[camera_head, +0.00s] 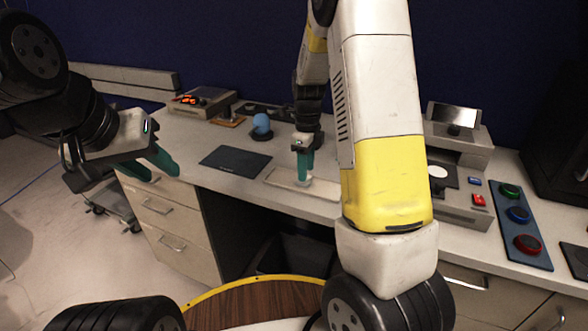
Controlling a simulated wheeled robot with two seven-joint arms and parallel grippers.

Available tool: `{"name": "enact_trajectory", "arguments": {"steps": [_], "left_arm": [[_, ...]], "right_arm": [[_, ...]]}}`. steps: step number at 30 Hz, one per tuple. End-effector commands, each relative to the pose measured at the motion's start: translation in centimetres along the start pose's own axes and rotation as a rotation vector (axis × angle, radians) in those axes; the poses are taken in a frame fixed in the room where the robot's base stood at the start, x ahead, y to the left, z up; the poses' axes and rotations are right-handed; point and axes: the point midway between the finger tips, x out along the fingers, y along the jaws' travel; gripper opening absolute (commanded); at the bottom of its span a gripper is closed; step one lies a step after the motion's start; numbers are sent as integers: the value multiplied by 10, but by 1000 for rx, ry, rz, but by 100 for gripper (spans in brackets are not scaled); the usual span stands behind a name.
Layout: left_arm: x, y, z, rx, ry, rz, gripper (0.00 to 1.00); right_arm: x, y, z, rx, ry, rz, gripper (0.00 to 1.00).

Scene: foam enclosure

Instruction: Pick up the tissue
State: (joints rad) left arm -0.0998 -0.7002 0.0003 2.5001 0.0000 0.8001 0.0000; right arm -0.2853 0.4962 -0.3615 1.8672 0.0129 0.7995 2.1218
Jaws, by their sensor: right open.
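My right gripper (303,172) has teal fingers and points down over the worktop. It is open, just above a flat pale tray or sheet (277,180) near the worktop's front edge. A small whitish patch at its fingertips may be the tissue, but it is too small to be sure, and I cannot tell whether the fingers touch it. My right arm hides the right part of this spot. My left gripper (150,168) is open and empty, left of the worktop, in front of the drawers.
A dark mat (236,161) and a blue ball on a dark base (262,125) stand left of my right gripper. A device with a screen (455,116) and a panel of coloured buttons (518,222) are to the right. Drawers (165,208) are below the worktop.

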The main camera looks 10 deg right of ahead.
Motion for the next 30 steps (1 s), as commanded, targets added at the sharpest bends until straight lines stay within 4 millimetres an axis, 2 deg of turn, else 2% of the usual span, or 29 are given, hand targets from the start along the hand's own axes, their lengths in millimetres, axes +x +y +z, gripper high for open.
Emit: {"name": "enact_trajectory", "arguments": {"steps": [3,6,14,18,21,30], "left_arm": [[0,0,0,0,0,0,36],[0,0,0,0,0,0,36],[0,0,0,0,0,0,36],[0,0,0,0,0,0,36],[0,0,0,0,0,0,36],[0,0,0,0,0,0,36]], "right_arm": [[19,1,1,0,3,4,44],[27,1,1,0,1,2,44],[29,1,2,-1,0,1,44],[29,1,2,-1,0,0,16],[29,1,2,-1,0,0,0],[28,1,2,-1,0,0,0]]}}
